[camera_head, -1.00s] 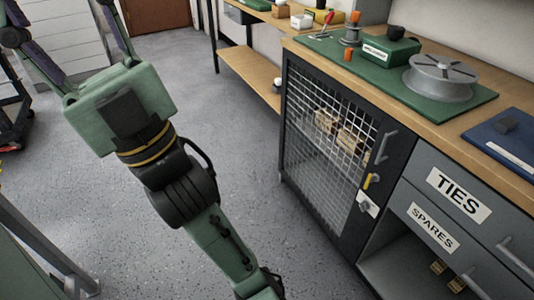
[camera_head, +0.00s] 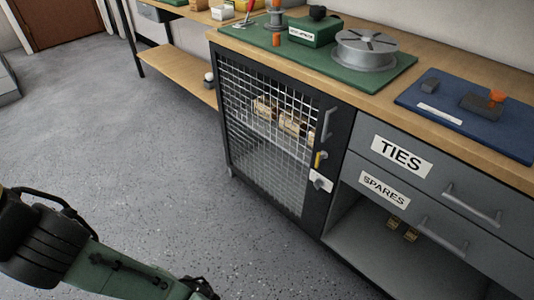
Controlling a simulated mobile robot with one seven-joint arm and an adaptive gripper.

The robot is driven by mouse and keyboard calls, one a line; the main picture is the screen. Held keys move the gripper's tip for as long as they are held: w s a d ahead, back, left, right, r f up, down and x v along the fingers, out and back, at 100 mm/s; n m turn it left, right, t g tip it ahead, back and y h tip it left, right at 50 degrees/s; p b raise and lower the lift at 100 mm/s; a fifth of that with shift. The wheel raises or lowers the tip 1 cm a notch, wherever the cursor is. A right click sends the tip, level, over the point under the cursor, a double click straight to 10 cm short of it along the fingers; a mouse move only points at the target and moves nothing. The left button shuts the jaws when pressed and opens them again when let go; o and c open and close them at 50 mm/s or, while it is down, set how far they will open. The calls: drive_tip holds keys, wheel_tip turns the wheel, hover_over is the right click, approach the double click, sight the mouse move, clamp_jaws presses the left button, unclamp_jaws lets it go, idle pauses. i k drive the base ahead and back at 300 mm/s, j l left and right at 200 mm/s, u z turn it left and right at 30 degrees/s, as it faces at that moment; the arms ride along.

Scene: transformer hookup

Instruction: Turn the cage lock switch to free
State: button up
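The cage (camera_head: 262,142) is a dark-framed cabinet door with wire mesh, shut, under the wooden bench top. Its grey vertical handle (camera_head: 328,123) is at the upper right of the door. Below the handle are a small yellow part (camera_head: 319,160) and a white plate with a grey knob, which looks like the lock switch (camera_head: 320,182). The switch's setting is too small to read. Pale blocks (camera_head: 290,124) sit behind the mesh. My arm reaches in from the lower left, well apart from the cage.
Drawers labelled TIES (camera_head: 402,156) and SPARES (camera_head: 385,191) stand right of the cage, with an open bay (camera_head: 375,245) below. A green mat (camera_head: 395,75) with a reel and a blue mat (camera_head: 470,128) lie on the bench. The floor (camera_head: 165,185) before the cage is clear.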

sight(318, 184)
drive_tip(key=j+z, duration=0.9)
drive_tip(key=j, duration=0.25)
